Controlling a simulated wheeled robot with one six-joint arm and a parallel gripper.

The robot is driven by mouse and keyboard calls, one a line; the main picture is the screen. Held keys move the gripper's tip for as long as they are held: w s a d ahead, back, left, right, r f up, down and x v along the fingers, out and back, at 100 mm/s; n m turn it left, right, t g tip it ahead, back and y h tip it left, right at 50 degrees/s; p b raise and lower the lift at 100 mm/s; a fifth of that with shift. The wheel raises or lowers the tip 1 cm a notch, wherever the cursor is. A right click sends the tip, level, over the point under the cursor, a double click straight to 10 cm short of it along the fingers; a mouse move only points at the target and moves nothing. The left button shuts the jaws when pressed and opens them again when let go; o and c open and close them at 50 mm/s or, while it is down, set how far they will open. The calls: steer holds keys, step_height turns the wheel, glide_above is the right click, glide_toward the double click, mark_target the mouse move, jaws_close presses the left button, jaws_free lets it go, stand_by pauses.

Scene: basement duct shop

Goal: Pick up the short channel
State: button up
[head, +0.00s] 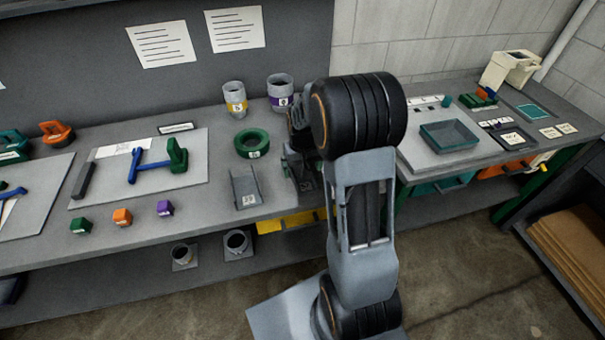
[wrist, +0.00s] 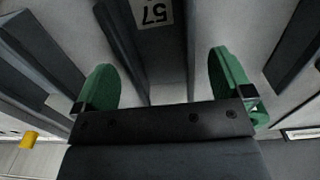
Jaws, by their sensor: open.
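A grey U-shaped channel (wrist: 158,60) with a "57" label lies in the middle of the wrist view, label upside down. My gripper (wrist: 160,72) is open, with one green finger on each side of this channel. A gap shows between the fingers and its walls; I cannot tell how high they are above it. In the head view a grey channel (head: 245,187) with a label lies on the bench left of my arm. Another channel (head: 304,177) is partly hidden by my arm and gripper. I cannot tell from the views which is shorter.
More grey channel-like walls (wrist: 40,48) flank the fingers in the wrist view. A green ring (head: 252,143) and two labelled cups, yellow-banded (head: 235,99) and purple-banded (head: 280,93), stand behind. A board (head: 195,170) with tools lies left. A teal tray (head: 449,136) sits right.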

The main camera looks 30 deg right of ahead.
steer(key=shift+f, duration=1.4)
steer(key=c, duration=1)
steer(key=shift+c, duration=0.3)
steer(key=shift+r, duration=0.1)
